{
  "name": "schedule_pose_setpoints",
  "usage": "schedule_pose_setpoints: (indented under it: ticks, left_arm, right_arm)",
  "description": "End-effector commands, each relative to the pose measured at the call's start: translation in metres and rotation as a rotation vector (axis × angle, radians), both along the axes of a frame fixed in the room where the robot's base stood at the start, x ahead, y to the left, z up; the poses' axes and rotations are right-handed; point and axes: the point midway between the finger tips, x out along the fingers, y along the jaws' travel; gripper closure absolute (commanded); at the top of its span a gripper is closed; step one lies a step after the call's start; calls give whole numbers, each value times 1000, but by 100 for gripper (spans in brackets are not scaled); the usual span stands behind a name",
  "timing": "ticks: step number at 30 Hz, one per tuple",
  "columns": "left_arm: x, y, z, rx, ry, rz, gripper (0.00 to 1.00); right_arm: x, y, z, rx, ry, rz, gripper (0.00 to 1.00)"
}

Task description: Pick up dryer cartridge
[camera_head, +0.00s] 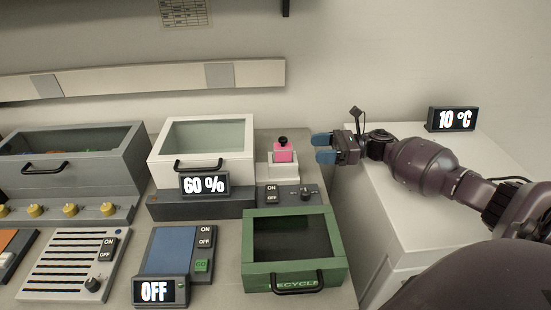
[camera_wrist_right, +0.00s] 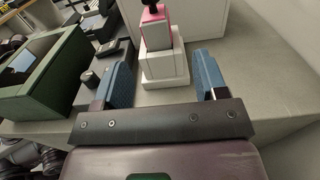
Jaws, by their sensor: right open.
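The dryer cartridge appears to be the pink block with a black knob (camera_head: 284,153). It stands upright in a white holder (camera_head: 284,172) beside the white box marked 60 %. In the right wrist view the pink cartridge (camera_wrist_right: 155,28) and its white holder (camera_wrist_right: 165,65) lie ahead, between the lines of my fingers. My right gripper (camera_head: 322,148) is open and empty, just right of the cartridge and apart from it. Its blue fingers also show in the right wrist view (camera_wrist_right: 162,80). My left gripper is not in view.
A white lidded box (camera_head: 240,170) with a 60 % display stands left of the holder. A green recycle bin (camera_head: 262,276) is in front, with a small switch panel (camera_head: 290,195) behind it. A 10 °C display (camera_head: 451,119) stands on the right white surface.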

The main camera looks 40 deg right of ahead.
Motion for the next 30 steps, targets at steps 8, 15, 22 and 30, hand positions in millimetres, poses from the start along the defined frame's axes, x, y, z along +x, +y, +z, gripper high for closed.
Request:
schedule_pose_setpoints:
  ticks: [8,15,22,30]
  left_arm:
    - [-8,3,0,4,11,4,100]
    - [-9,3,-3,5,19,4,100]
    - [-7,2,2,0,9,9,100]
    - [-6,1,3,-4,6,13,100]
  right_arm:
    - [20,33,4,3,-5,1,34]
    - [28,47,4,3,-2,-1,34]
    - [40,73,11,4,-6,2,34]
    - [51,91,8,3,-2,-1,34]
